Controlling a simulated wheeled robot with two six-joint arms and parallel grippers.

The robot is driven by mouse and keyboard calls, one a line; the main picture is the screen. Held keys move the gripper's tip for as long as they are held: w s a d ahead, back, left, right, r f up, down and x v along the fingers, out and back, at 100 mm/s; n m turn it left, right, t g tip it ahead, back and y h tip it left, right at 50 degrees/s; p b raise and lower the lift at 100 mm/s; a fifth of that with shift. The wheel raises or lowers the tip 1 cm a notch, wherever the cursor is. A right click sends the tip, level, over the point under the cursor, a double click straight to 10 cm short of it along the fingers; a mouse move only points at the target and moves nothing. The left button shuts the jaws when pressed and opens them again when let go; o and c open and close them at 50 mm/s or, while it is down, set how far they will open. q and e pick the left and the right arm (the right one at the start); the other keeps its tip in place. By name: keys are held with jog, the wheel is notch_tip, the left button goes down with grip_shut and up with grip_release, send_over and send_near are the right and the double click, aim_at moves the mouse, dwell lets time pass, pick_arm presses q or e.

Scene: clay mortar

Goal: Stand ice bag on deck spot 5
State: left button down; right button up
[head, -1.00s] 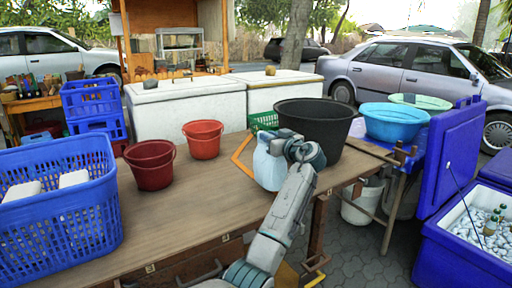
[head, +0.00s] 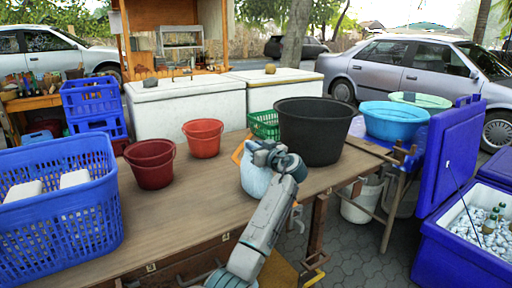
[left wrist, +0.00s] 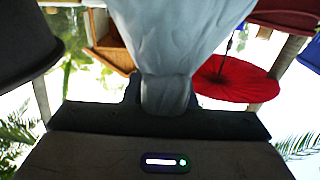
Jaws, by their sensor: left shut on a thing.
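The ice bag (head: 254,181) is a pale blue-white sack over the wooden deck (head: 190,205), right of the red buckets. My left gripper (head: 262,152) is shut on its gathered neck, and the bag hangs below, partly behind my arm. In the left wrist view the bag (left wrist: 185,30) fills the top middle, its neck between the jaws (left wrist: 165,100). I cannot tell whether its base touches the deck. Small numbered marks run along the deck's front edge; one reads like 3 (head: 151,267). I cannot make out a 5. My right gripper is not in view.
Two red buckets (head: 151,166) (head: 204,139) stand behind left of the bag. A large black tub (head: 315,130) stands behind right, with a green basket (head: 264,124) beside it. A blue crate (head: 60,215) fills the deck's left end. The deck's middle front is clear.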

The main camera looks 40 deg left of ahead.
pick_arm(q)
jog(key=c, duration=1.6)
grip_release()
jog(key=o, duration=0.4)
jog(key=shift+s, duration=0.1)
jog(key=shift+d, duration=0.1)
jog(key=v, duration=1.1)
jog(key=shift+s+d+b, duration=0.2)
jog(key=shift+d+b, duration=0.15)
jog(key=shift+b, duration=0.1)
